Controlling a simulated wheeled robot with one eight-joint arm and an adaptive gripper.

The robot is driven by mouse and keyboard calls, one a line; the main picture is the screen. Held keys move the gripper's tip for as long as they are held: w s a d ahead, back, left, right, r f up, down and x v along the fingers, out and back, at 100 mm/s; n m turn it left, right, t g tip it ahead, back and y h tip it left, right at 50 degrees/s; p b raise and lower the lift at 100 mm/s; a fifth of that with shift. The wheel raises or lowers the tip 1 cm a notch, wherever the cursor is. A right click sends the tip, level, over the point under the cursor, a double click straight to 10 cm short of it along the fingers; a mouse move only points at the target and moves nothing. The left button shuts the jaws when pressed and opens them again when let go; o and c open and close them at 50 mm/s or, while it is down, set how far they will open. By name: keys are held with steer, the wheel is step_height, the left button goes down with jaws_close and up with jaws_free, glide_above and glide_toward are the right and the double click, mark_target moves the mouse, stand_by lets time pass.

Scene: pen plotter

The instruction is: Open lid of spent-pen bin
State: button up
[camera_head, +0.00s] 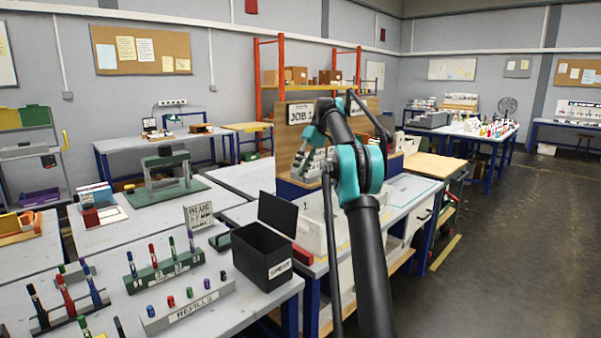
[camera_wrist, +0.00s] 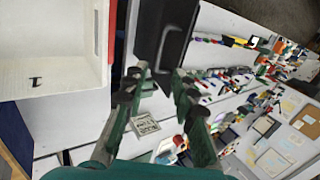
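The spent-pen bin (camera_head: 258,262) is a black box with a white label, near the right end of the front table. Its black lid (camera_head: 278,214) stands raised at the back edge, and the dark top of the box looks uncovered. In the wrist view a black panel with a bar-like handle, apparently the lid (camera_wrist: 150,30), lies beyond my fingertips. My gripper (camera_wrist: 160,82) is open and empty, its two green fingers spread apart. In the head view it is above and to the right of the bin, partly hidden by my arm. I see no contact with the lid.
A white tray marked 1 (camera_head: 313,232) stands right behind the bin; it also fills the left of the wrist view (camera_wrist: 50,85). Pen racks (camera_head: 165,268) and a refills block (camera_head: 190,306) stand left of the bin. A small sign (camera_head: 199,216) is behind them.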

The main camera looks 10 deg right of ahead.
mark_target(281, 212)
steer(key=w+f+m+t+y, duration=0.1)
steer(key=f, duration=0.2)
steer(key=w+d+f+m+t+y, duration=0.1)
steer(key=f+m, duration=0.1)
steer(key=f, duration=0.1)
steer(key=w+f+m+t+y, duration=0.1)
steer(key=f+y, duration=0.1)
steer(key=f, duration=0.1)
steer(key=shift+w+d+m, duration=0.3)
steer(key=shift+w+d, duration=0.05)
steer(key=shift+d, duration=0.05)
jaws_close()
steer(key=s+d+f+m+t+y, duration=0.3)
steer(key=s+m+t, duration=0.4)
steer(key=s+d+f+m+t+y, duration=0.2)
steer(key=s+d+f+m+t, duration=0.15)
steer(key=s+m+t, duration=0.3)
steer(key=w+a+r+m, duration=0.1)
steer(key=w+a+r, duration=0.2)
steer(key=a, duration=0.7)
steer(key=shift+w+r, duration=0.15)
steer(key=shift+w, duration=0.45)
